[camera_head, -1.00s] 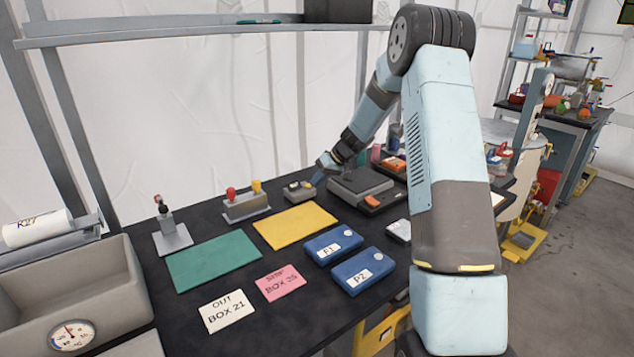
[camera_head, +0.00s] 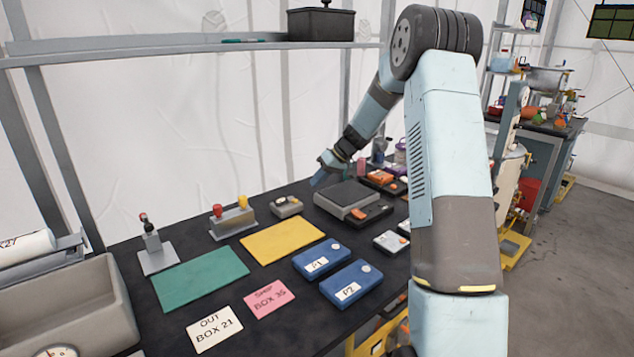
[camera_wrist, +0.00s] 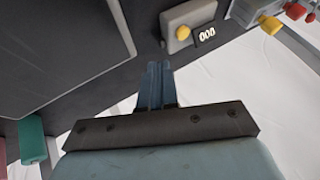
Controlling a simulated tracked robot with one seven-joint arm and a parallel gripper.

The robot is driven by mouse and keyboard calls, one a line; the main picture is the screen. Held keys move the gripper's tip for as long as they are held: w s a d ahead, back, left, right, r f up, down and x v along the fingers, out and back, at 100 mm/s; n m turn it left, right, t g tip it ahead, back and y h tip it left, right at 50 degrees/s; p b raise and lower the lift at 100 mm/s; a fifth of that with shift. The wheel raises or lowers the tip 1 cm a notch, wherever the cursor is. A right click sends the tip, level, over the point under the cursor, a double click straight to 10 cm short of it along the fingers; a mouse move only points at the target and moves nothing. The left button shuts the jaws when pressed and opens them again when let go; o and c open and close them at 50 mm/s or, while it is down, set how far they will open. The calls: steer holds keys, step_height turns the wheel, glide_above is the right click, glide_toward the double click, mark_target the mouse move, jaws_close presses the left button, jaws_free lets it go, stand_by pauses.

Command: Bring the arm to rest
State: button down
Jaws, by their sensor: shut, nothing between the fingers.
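My gripper (camera_head: 320,178) is at the end of my bent arm, above the back of the black bench in the head view. In the wrist view its blue fingers (camera_wrist: 155,85) are together with nothing between them. It hangs above and just left of a grey flat-topped device (camera_head: 346,197), apart from it. A small grey box with a dial (camera_head: 286,206) sits below and left of the gripper. In the wrist view a grey box with a yellow knob and a counter (camera_wrist: 187,28) lies beyond the fingertips.
On the bench (camera_head: 130,295) are a green mat (camera_head: 200,278), a yellow mat (camera_head: 282,241), blue boxes P1 (camera_head: 321,261) and P2 (camera_head: 351,286), a white card (camera_head: 214,322) and a pink card (camera_head: 269,299). A shelf (camera_head: 180,43) with a black box (camera_head: 321,23) runs above the back.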

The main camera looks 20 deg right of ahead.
stand_by(0.3)
steer(key=s+a+r+m+h, duration=0.1)
steer(key=s+a+r+h, duration=0.1)
steer(key=s+r, duration=0.85)
steer(key=s+a+r+m+h, duration=0.1)
steer(key=s+a+r+h, duration=0.1)
steer(key=s+r, duration=0.8)
steer(key=s+d+f+m+t+h, duration=0.1)
steer(key=s+d+m+t+h, duration=0.1)
steer(key=s, duration=2.4)
steer(key=shift+s+f+m+t+h, duration=0.2)
steer(key=shift+s+m+t+h, duration=0.15)
steer(key=shift+h, duration=0.15)
